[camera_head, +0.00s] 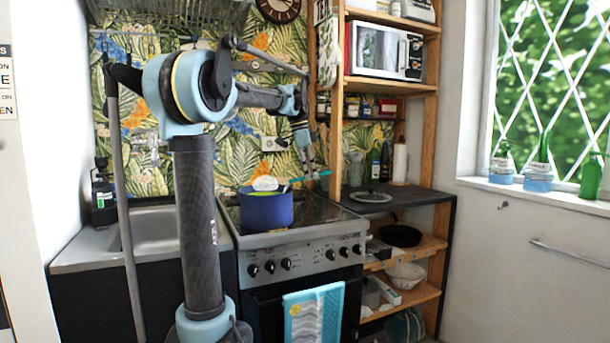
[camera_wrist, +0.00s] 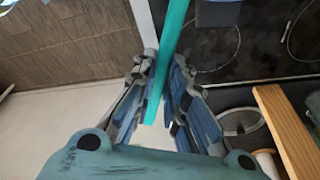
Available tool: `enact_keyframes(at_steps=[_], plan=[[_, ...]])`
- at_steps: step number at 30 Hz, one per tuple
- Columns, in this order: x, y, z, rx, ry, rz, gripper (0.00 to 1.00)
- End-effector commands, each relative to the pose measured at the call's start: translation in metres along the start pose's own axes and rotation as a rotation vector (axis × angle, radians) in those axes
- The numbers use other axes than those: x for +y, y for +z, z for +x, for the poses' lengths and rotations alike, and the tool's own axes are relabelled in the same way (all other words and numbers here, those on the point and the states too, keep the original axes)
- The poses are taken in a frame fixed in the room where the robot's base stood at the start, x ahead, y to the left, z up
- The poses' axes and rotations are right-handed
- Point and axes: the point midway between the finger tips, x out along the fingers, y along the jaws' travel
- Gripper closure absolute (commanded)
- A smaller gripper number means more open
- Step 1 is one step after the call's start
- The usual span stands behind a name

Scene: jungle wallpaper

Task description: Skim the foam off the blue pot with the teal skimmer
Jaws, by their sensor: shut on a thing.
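The blue pot (camera_head: 266,210) stands upright on the stove top. A pale, rounded patch (camera_head: 265,183), which looks like foam, shows at its opening above something yellow-green. My gripper (camera_head: 310,174) is to the right of the pot and above its rim level, shut on the teal skimmer (camera_head: 324,174). The skimmer's handle slants down to the left toward the pot's rim; I cannot make out its head. In the wrist view the teal handle (camera_wrist: 174,35) runs between my two fingers (camera_wrist: 163,68). A dark blue shape (camera_wrist: 217,12) at the top edge there may be the pot.
The stove top (camera_head: 325,213) is clear right of the pot. A wooden shelf post (camera_head: 333,110) stands close behind my gripper, with a microwave (camera_head: 384,50) above. A plate (camera_head: 371,196) lies on the dark counter. A sink (camera_head: 155,232) is at left. A towel (camera_head: 314,315) hangs in front.

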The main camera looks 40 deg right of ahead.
Motion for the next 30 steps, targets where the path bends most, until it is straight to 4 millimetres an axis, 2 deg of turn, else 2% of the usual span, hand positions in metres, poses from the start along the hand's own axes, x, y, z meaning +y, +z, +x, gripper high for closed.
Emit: enact_keyframes(at_steps=[6,19,30], plan=[[-0.008,-0.007,0.002,0.000,0.000,0.001,1.00],[-0.011,-0.008,0.002,0.000,0.000,0.000,1.00],[-0.031,-0.006,0.002,0.000,0.000,0.000,1.00]])
